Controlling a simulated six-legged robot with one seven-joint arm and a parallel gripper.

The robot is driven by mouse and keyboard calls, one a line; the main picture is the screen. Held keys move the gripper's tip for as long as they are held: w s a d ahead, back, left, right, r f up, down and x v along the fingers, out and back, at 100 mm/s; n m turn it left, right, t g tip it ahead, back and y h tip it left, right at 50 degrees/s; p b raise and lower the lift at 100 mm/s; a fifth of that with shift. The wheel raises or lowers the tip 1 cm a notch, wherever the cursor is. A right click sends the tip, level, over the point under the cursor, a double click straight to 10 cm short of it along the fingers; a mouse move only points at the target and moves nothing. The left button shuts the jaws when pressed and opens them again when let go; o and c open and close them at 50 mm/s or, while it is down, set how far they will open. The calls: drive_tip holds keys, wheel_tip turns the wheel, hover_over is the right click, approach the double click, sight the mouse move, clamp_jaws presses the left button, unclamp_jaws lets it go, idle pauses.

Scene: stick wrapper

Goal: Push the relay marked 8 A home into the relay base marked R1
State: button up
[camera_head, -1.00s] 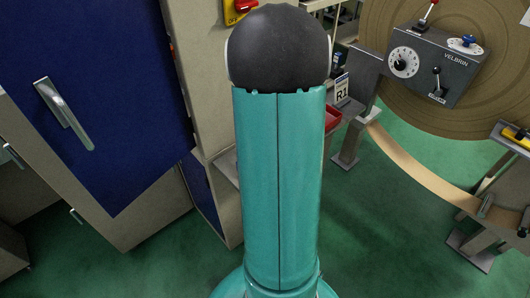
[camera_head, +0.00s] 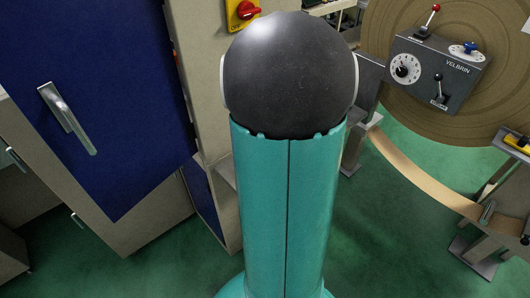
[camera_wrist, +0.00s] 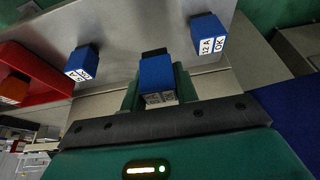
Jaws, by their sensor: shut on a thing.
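In the wrist view, my gripper (camera_wrist: 160,97) is shut on a blue relay (camera_wrist: 157,72). The white label on its lower face is too small and tilted to read. A second blue relay (camera_wrist: 82,63) stands to the left, its label ending in A but its number unclear. A third blue relay (camera_wrist: 208,35), marked 12 A OK, stands to the right. Both are apart from my gripper, on or over a grey metal surface (camera_wrist: 125,40). In the head view, my arm hides my gripper and the relays. The relay base marked R1 is not visible in either current view.
A red bin (camera_wrist: 40,75) with an orange block (camera_wrist: 15,88) is at the left in the wrist view. In the head view, a grey control box (camera_head: 437,68) marked VELBRIN stands before a large brown roll (camera_head: 395,110). A blue cabinet door (camera_head: 100,100) is at left.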

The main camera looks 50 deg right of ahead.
drive_tip(key=a+r, duration=0.7)
drive_tip(key=a, duration=0.4)
drive_tip(key=shift+s+a, duration=0.25)
drive_tip(key=shift+s, duration=0.1)
